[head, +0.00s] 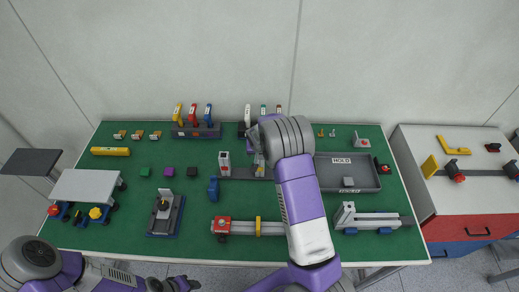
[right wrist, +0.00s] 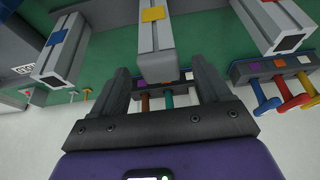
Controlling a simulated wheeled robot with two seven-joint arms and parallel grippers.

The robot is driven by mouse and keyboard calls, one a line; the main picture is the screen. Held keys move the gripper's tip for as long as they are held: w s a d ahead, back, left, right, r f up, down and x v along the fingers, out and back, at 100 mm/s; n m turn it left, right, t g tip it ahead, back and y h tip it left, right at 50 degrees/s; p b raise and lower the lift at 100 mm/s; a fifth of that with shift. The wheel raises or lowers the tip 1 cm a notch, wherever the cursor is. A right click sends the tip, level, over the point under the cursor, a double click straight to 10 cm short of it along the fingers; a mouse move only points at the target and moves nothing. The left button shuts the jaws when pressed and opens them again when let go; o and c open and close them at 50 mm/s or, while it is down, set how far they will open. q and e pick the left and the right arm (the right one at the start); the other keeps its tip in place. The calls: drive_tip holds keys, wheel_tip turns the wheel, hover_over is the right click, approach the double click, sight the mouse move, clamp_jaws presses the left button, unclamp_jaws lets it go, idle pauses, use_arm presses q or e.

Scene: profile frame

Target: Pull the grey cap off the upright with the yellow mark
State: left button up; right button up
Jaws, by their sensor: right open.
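The upright with the yellow mark (right wrist: 152,32) stands in the middle of the right wrist view; the mark is on its side. Its top end shows a plain grey face, the grey cap (right wrist: 158,69), unlike the dark hollow ends of its neighbours. My right gripper (right wrist: 165,80) is open, one finger on each side of that end, with gaps visible and no clear contact. In the head view the upright (head: 260,172) is partly hidden by my right arm and gripper. My left gripper (head: 182,284) is low at the left, off the table's front edge; its jaws are too small to judge.
A blue-marked upright (right wrist: 62,48) and a red-marked one (right wrist: 272,22) flank it; the latter also shows in the head view (head: 224,161). Tool racks (head: 196,130) stand behind. A grey HOLD tray (head: 374,178) with a grey block (head: 348,182) lies to the right.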

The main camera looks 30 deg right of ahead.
drive_tip(key=shift+w+d+f, duration=0.1)
drive_tip(key=shift+f, duration=0.25)
drive_tip(key=c, duration=1.1)
drive_tip(key=shift+r, duration=0.15)
drive_tip(key=shift+r+p, duration=0.45)
drive_tip(key=shift+r, duration=0.45)
drive_tip(key=shift+r, duration=0.1)
drive_tip(key=shift+r+p, duration=0.55)
drive_tip(key=shift+r, duration=0.85)
